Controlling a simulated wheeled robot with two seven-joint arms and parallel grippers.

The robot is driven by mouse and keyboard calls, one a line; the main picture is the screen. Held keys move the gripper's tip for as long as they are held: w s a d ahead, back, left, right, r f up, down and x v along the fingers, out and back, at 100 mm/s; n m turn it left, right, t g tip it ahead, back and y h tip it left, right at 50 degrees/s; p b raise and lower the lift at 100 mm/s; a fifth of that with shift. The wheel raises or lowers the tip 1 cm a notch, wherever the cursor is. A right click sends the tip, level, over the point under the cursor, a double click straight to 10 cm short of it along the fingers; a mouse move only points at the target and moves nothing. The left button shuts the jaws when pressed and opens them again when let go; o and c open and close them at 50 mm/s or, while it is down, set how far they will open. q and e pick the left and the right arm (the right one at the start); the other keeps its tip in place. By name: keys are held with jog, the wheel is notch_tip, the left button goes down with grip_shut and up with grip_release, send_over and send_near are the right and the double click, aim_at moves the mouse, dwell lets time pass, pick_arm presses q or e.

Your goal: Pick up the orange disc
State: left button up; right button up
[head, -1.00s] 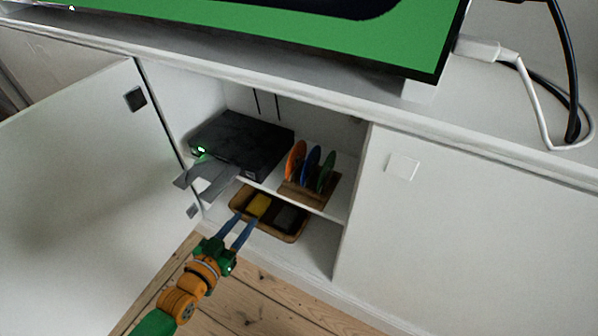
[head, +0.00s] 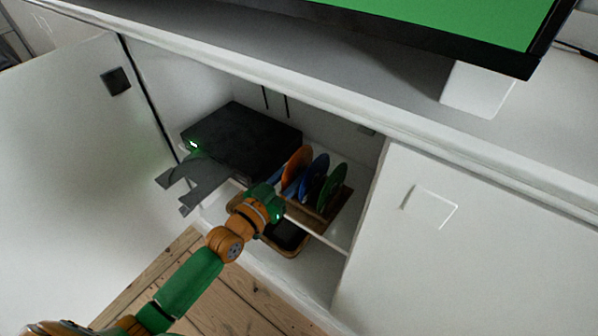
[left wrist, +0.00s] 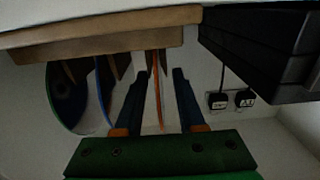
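The orange disc (head: 298,163) stands upright at the left end of a wooden rack (head: 333,213) on the cabinet's shelf, beside a blue disc (head: 314,174) and a green disc (head: 332,186). My left gripper (head: 284,181) is at the orange disc; its fingers are partly hidden in the head view. In the left wrist view, the fingers of my left gripper (left wrist: 160,73) are apart. The orange disc (left wrist: 158,92) is edge-on between them, with a gap showing on each side. My right gripper is not in view.
A black box (head: 240,138) with a green light stands left of the rack, with a grey forked piece (head: 195,180) in front. A tray (head: 292,252) lies below the shelf. An open door (head: 60,170) is at left, a closed one (head: 470,250) at right.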

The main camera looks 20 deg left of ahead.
pick_arm(q)
jog(key=shift+w, duration=0.1)
grip_shut()
jog(key=shift+r, duration=0.1)
